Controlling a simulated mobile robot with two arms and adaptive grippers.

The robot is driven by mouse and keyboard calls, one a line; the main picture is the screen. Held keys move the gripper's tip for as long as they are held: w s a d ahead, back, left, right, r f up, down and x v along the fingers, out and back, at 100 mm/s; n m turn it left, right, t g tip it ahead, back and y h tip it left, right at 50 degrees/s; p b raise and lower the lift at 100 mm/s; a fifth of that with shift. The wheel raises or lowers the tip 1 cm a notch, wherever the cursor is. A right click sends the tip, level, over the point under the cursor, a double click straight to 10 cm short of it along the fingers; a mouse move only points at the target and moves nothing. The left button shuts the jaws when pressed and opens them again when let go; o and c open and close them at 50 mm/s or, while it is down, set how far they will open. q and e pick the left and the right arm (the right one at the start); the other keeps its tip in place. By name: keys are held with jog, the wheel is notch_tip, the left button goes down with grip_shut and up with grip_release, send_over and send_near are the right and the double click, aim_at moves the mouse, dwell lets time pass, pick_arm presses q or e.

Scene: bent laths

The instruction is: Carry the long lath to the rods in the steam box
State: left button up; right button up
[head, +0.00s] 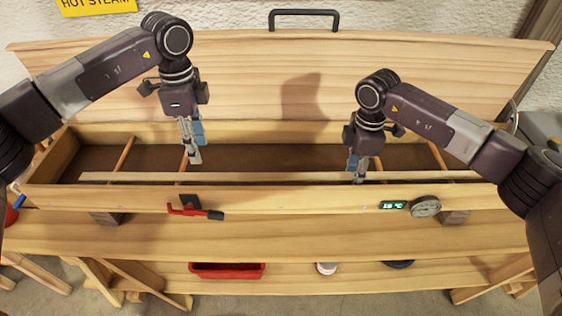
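The long lath (270,177) is a thin pale strip lying lengthwise inside the open steam box (300,200), near its front wall. It appears to rest across the brown rods (124,154), which cross the box; another rod (437,155) shows at the right. My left gripper (195,158) points down into the box, its tips appearing just above or behind the lath and apart from it. My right gripper (358,178) points down with its tips overlapping the lath; whether it grips it I cannot tell. The finger gaps of both grippers are not clear.
The open lid (240,75) with a black handle (303,14) stands behind the box. A red-and-black clamp (195,208), a green display (393,204) and a round gauge (426,207) are on the front. A red tray (227,270) lies below the bench (300,235).

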notch_tip(320, 180, up, 12)
dwell(0.5)
dwell(0.3)
